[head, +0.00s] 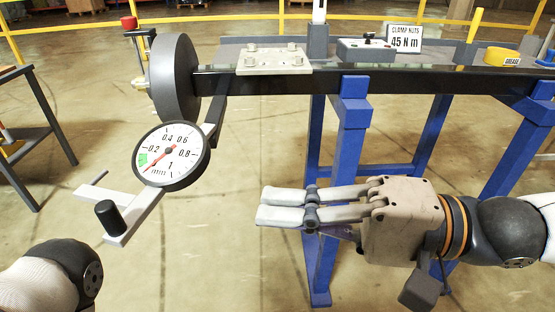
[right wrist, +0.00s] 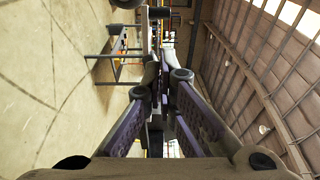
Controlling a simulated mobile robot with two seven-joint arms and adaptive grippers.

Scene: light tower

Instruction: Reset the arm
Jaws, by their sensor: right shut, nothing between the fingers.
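My right gripper (head: 258,205) is in front of the blue-legged bench in the head view, pointing left. Its two pale fingers lie close together with nothing between them. In the right wrist view the fingers (right wrist: 163,70) also come together, with no object held. My right arm (head: 500,230) comes in from the right edge. Part of my left arm (head: 55,275) shows at the bottom left corner; its gripper is out of the picture.
A round gauge (head: 172,155) and a crank with a black knob (head: 110,216) stand left of my right gripper, apart from it. The bench (head: 352,115) carries a bolted plate (head: 274,62), a sign (head: 405,38) and a yellow grease tin (head: 502,57). Open floor lies below.

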